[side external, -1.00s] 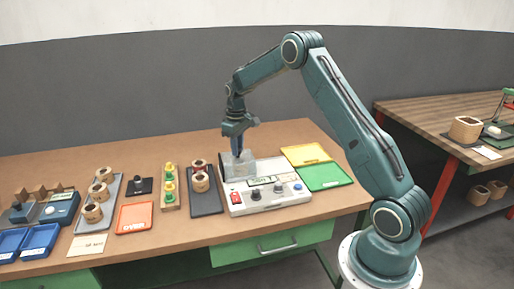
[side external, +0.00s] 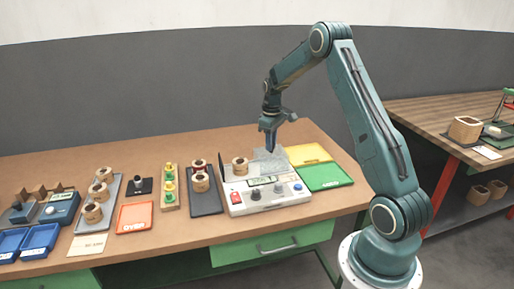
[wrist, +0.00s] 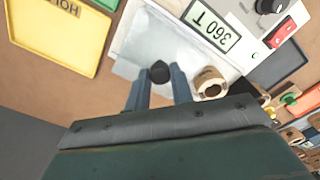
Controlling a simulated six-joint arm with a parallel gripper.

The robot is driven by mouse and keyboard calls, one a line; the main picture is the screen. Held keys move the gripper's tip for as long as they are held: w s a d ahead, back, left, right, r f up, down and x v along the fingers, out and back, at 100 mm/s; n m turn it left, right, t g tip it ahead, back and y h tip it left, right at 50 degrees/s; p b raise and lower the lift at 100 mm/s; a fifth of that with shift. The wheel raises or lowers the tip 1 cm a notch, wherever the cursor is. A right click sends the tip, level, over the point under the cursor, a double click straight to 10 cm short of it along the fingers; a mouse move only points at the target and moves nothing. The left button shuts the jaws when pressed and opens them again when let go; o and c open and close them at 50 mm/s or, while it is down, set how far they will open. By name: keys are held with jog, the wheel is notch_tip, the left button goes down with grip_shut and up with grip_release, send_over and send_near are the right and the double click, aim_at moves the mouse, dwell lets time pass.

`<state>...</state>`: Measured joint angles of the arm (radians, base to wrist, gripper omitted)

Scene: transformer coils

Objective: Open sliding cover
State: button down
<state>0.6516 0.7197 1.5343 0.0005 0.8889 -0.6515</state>
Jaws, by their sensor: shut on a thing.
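The sliding cover (side external: 272,161) is a clear, see-through box on the back of the white tester (side external: 262,203). It sits toward the tester's right side, and it also shows in the wrist view (wrist: 150,45). My gripper (side external: 269,146) reaches down to the cover's top. In the wrist view its two blue fingers (wrist: 159,84) are closed around the dark round knob (wrist: 159,72) on the cover. A tan coil (side external: 240,167) stands uncovered at the left of the tester's back; it also shows in the wrist view (wrist: 209,83) beside the right finger.
The yellow tray (side external: 308,154) and green tray (side external: 323,177) lie close to the tester's right. A dark tray (side external: 206,203) with coils stands at its left. An orange tray (side external: 135,217) and a rack with green and yellow parts (side external: 169,190) stand farther left.

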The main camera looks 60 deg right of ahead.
jog(key=shift+s+d, duration=0.15)
jog(key=shift+d, duration=0.05)
jog(key=c, duration=1.2)
grip_release()
jog(key=shift+r, duration=0.1)
notch_tip(320, 180, up, 14)
